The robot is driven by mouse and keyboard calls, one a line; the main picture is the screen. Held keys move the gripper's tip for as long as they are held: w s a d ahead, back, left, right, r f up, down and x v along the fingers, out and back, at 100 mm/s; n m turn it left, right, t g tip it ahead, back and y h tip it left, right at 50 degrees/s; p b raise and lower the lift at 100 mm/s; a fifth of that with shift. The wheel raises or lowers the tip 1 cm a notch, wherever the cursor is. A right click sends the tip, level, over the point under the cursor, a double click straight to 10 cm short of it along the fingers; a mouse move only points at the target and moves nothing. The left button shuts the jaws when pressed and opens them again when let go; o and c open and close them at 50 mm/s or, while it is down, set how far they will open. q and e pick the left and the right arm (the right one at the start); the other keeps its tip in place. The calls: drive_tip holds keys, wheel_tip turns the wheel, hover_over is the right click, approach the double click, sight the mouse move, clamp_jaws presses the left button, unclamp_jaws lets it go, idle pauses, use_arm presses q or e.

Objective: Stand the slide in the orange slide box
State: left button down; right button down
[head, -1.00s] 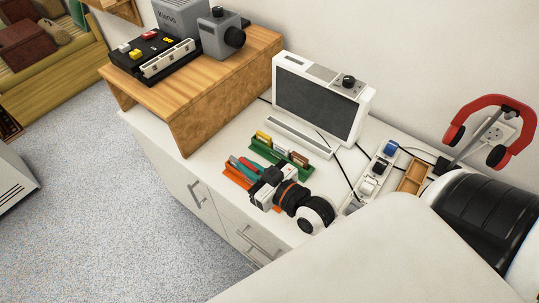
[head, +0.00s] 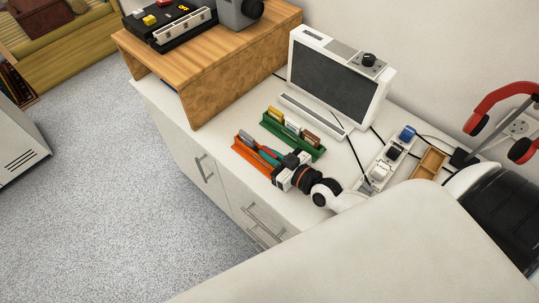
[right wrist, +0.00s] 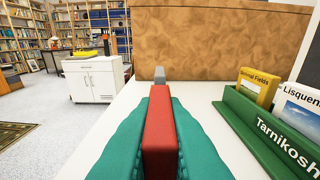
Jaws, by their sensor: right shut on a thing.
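My right gripper (head: 265,153), with teal fingers, is shut on a red slide (right wrist: 161,130), held upright between them. The fingers are at the orange slide box (head: 239,152) on the white cabinet top. The box's near part is hidden behind my gripper, and I cannot tell whether the red slide's lower edge is inside it or touches it. A grey slide (head: 246,138) stands at the box's far end; it also shows straight ahead in the right wrist view (right wrist: 160,73). My left gripper is not in view.
A green slide box (head: 316,155) with several slides stands right beside the orange one. A white device with a dark screen (head: 335,80) is behind it. A wooden riser (head: 228,60) closes off the far end. A power strip (head: 383,165) and wooden tray (head: 429,164) lie to the right.

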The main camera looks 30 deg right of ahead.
drive_tip(key=shift+f, duration=0.15)
drive_tip(key=c, duration=1.5)
unclamp_jaws()
drive_tip(key=shift+r, duration=0.25)
drive_tip(key=p+v, duration=0.4)
drive_tip(key=v, duration=0.8)
drive_tip(key=shift+f, duration=0.1)
drive_tip(key=shift+s, duration=0.1)
